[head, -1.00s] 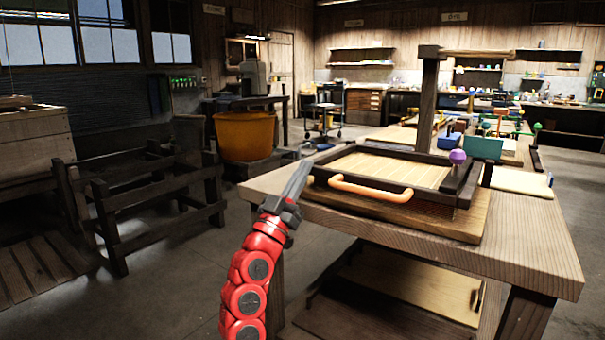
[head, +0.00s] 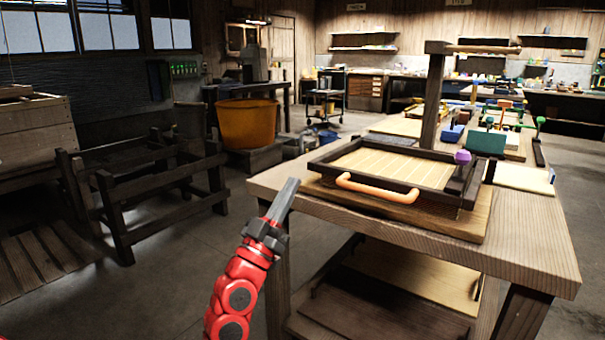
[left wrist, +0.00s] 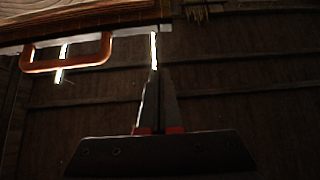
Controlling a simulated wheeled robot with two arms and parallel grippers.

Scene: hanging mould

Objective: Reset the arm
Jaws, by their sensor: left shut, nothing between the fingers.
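My left gripper (head: 283,203) is shut and empty in the head view, pointing up at the front left corner of the workbench (head: 520,250). It is apart from the mould (head: 400,165), a dark wooden frame with a pale slatted bed that lies on a board on the bench. The mould's orange handle (head: 377,189) faces me, to the right of the gripper. In the left wrist view, the closed fingers (left wrist: 157,80) point up the picture, and the handle (left wrist: 66,55) shows at upper left. My right gripper is in neither view.
A dark wooden post (head: 433,100) with a crossbar stands behind the mould, and a purple knob (head: 462,157) sits at its right corner. An orange tub (head: 247,122) and a dark wooden rack (head: 150,185) stand to the left. Open floor lies between the rack and the bench.

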